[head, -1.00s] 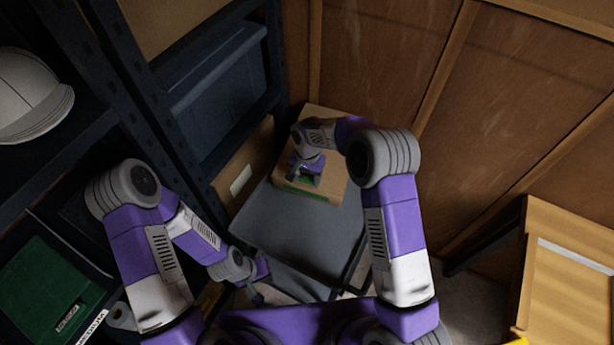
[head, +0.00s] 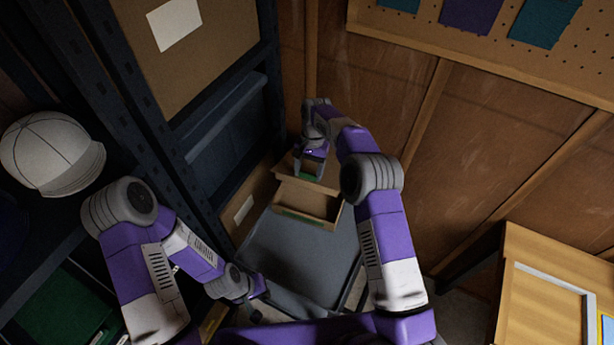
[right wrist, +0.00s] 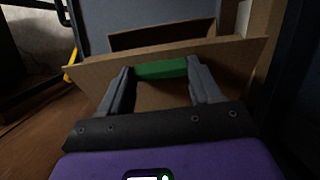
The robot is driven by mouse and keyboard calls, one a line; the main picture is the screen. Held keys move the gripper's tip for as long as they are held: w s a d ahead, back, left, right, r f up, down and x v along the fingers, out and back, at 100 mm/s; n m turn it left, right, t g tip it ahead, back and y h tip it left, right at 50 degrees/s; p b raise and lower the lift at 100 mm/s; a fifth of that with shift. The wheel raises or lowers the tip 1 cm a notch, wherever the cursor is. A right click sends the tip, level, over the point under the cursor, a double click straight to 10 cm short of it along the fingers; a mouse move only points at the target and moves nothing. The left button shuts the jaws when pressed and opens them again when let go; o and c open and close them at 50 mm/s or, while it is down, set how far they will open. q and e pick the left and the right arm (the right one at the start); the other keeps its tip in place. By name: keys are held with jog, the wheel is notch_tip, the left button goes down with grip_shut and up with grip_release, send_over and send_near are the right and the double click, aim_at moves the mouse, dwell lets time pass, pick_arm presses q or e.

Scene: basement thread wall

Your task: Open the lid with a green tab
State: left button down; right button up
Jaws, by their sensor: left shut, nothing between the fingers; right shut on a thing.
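A brown cardboard box (head: 335,214) stands on the grey cart top (head: 300,262). Its lid (head: 327,187) is raised at the front, and the box's inside shows beneath it. A green tab (head: 310,178) on the lid is between the fingers of my right gripper (head: 309,172). In the right wrist view my right gripper (right wrist: 160,80) is shut on the green tab (right wrist: 160,69), at the edge of the cardboard lid (right wrist: 230,52). A green strip (head: 303,218) runs along the box's front. My left gripper (head: 257,312) is shut and empty, low beside the cart's near left edge.
A dark metal shelf with a blue-grey bin (head: 225,125) and a white cap (head: 55,152) stands at left. Wooden wall panels (head: 480,140) stand behind. A wooden table (head: 545,260) is at right. The near part of the cart top is clear.

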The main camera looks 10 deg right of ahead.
jog(key=shift+w+d+r+p, duration=0.8)
jog(key=shift+w+r, duration=0.15)
